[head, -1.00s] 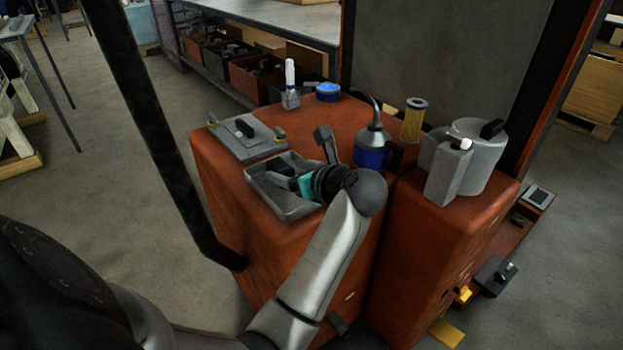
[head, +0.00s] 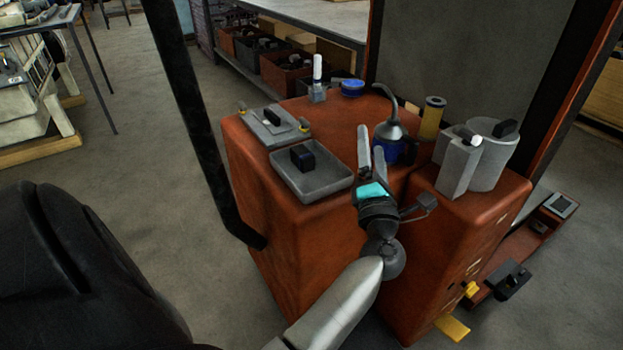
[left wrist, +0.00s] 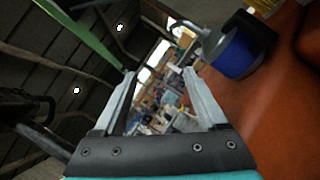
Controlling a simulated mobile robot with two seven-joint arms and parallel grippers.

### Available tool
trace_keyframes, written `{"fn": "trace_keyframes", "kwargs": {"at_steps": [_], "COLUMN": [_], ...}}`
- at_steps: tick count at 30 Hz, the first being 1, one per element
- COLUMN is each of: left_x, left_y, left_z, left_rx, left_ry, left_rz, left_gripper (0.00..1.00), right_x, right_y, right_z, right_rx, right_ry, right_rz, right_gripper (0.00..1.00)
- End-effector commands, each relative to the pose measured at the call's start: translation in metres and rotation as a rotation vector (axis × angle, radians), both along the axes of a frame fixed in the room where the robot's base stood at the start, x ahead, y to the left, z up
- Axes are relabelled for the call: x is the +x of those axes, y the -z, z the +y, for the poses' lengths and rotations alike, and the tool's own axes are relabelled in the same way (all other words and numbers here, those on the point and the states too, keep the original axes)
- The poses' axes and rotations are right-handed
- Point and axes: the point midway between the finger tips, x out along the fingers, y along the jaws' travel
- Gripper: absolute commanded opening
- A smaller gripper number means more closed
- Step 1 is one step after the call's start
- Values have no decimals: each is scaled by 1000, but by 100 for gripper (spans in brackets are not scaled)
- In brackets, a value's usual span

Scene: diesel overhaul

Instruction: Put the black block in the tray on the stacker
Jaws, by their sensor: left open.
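The black block (head: 302,157) lies in the grey tray (head: 324,185) on top of the orange stacker (head: 262,185). My left gripper (head: 371,140) is open and empty. In the head view it is to the right of the tray, apart from the block, with its fingers pointing up and away. Its two open fingers also show in the left wrist view (left wrist: 160,72), with nothing between them. My right gripper is not in view.
A blue oil can (head: 388,140) stands just beyond my left gripper. A yellow filter (head: 432,118), a grey cylinder (head: 493,145), a flat grey plate (head: 275,130) and a white-topped bottle (head: 317,85) also stand on the stacker. A dark mast post (head: 190,90) rises at its left.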

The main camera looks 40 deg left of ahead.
Motion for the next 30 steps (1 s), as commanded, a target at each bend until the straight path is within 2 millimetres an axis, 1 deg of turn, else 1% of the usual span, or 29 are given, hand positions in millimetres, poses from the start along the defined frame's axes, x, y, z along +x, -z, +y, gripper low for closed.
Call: {"fn": "trace_keyframes", "kwargs": {"at_steps": [1, 2, 3, 5, 6, 7, 8, 9, 11, 12, 13, 14, 15, 17, 18, 20, 21, 24, 25, 27, 30], "left_x": [5, 8, 11, 12, 9, 6, 1, -9, -29, -46, -62, -79, -103, -143, -169, -207, -229, -272, -281, -295, -303], "left_y": [15, 24, 39, 67, 90, 109, 128, 156, 201, 232, 255, 278, 307, 346, 368, 394, 407, 427, 431, 435, 438], "left_z": [-20, -33, -52, -79, -97, -110, -122, -136, -154, -162, -168, -171, -173, -171, -166, -157, -151, -134, -130, -124, -121], "left_rx": [136, 223, 337, 504, 616, 698, 779, 887, 1047, 1151, 1227, 1301, 1399, 1534, 1614, 1718, 1776, 1877, 1898, 1929, 1948], "left_ry": [74, 122, 188, 288, 357, 411, 465, 540, 656, 737, 801, 865, 951, 1082, 1164, 1282, 1351, 1485, 1514, 1560, 1584], "left_rz": [96, 154, 234, 355, 439, 502, 564, 650, 780, 866, 931, 996, 1080, 1203, 1278, 1378, 1435, 1545, 1566, 1602, 1622], "left_gripper": [74, 74, 74, 74, 74, 74, 74, 74, 74, 74, 74, 74, 74, 74, 74, 74, 74, 74, 74, 74, 74], "right_x": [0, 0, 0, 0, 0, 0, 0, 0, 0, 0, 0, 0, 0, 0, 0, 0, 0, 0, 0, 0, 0], "right_y": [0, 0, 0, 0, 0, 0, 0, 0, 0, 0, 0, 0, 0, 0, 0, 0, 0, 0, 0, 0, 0], "right_z": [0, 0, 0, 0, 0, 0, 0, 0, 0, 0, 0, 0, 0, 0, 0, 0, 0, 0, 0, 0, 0], "right_rx": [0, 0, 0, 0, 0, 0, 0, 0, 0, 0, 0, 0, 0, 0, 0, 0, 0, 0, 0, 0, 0], "right_ry": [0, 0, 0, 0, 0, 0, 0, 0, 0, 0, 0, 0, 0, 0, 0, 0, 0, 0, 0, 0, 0], "right_rz": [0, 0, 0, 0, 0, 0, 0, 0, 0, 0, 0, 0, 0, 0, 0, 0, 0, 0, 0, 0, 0], "right_gripper": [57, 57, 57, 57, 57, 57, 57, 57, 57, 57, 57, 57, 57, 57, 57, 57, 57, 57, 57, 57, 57]}}
